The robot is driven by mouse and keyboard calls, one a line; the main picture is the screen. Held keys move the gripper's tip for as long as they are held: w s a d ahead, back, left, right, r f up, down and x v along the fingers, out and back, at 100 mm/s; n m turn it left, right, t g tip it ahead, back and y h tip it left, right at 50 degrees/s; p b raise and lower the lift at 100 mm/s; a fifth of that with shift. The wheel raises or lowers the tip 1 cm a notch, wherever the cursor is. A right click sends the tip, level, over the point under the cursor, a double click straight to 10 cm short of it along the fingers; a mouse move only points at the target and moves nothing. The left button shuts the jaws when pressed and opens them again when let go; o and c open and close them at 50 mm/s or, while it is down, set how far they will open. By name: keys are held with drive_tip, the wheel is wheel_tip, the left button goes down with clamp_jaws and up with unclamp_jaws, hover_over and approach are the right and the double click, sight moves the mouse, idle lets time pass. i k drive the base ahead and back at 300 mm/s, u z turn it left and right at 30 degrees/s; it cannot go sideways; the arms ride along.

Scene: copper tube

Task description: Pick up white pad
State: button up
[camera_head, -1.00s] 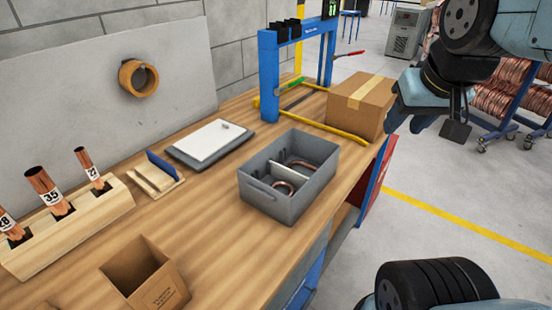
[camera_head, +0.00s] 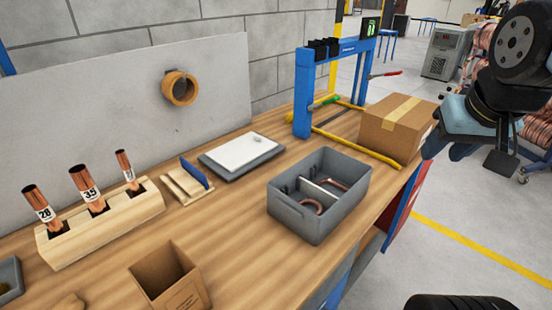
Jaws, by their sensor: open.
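The white pad (camera_head: 243,151) is a flat white sheet with a small grey spot near its far right corner. It lies on a dark grey board (camera_head: 242,169) on the wooden bench, below the leaning grey panel. My gripper (camera_head: 478,157) is at the right edge of the view, open and well apart from the pad. It hangs beyond the bench's right side, past the cardboard box, and nothing shows between its fingers.
A grey divided bin (camera_head: 318,217) with copper pieces stands right of the pad. A blue frame (camera_head: 303,100) and a closed cardboard box (camera_head: 397,125) are behind it. A wooden block (camera_head: 100,235) with copper tubes and an open carton (camera_head: 172,283) stand to the left.

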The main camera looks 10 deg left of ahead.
sight(236, 154)
drive_tip(key=z, duration=0.95)
drive_tip(key=i, duration=0.1)
drive_tip(key=u, duration=2.9)
drive_tip(key=k, duration=0.8)
drive_tip(key=z, duration=0.7)
drive_tip(key=i, duration=0.95)
drive_tip(key=z, duration=0.1)
